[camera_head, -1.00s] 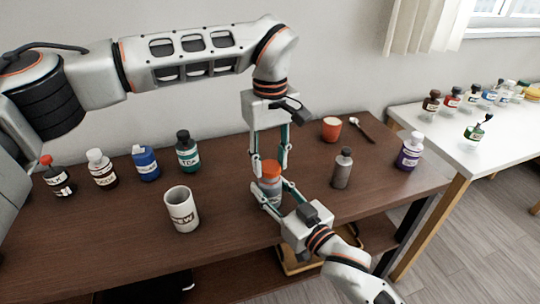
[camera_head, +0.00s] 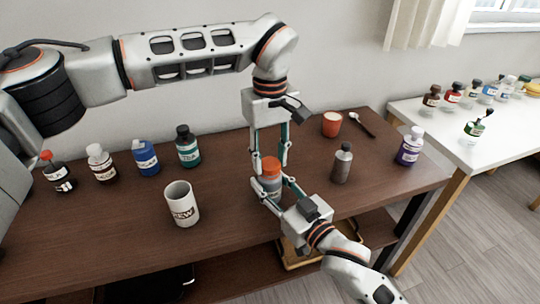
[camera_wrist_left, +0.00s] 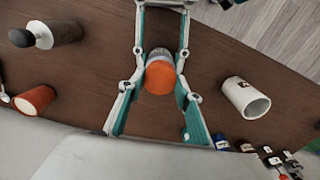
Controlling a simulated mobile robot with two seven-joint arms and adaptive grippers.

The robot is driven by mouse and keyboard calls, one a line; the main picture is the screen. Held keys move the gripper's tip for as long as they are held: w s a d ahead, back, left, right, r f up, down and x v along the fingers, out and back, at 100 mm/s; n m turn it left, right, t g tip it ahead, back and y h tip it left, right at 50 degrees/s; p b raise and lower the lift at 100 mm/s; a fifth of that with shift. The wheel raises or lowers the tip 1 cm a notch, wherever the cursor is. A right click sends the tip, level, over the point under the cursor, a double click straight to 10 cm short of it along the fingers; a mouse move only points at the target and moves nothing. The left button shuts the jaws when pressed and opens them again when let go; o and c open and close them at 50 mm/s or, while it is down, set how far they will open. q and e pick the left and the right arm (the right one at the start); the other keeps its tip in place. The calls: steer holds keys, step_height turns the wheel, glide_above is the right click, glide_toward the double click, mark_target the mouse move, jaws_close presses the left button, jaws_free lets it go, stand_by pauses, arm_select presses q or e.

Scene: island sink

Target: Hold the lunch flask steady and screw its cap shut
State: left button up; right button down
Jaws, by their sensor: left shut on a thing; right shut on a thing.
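The lunch flask (camera_head: 271,185) is a small grey jar standing upright near the table's front middle. Its orange cap (camera_head: 271,166) sits on top; in the left wrist view the cap (camera_wrist_left: 160,78) shows from above, between the fingers. My left gripper (camera_head: 270,164) points straight down from above and is shut on the cap. My right gripper (camera_head: 272,188) reaches in from the front right and is shut around the flask body, which its fingers partly hide. The cap's thread and any gap under it cannot be made out.
A white mug (camera_head: 182,204) stands left of the flask and a grey bottle (camera_head: 342,164) right of it. An orange cup (camera_head: 332,124) and a spoon (camera_head: 362,124) lie behind. Several bottles line the left back; a purple bottle (camera_head: 410,147) stands at the right.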

arm_select(q)
steer(key=shift+f, duration=0.15)
steer(key=m, duration=0.9)
steer(key=shift+m, duration=0.4)
steer(key=o, duration=0.7)
steer(key=shift+r, duration=2.25)
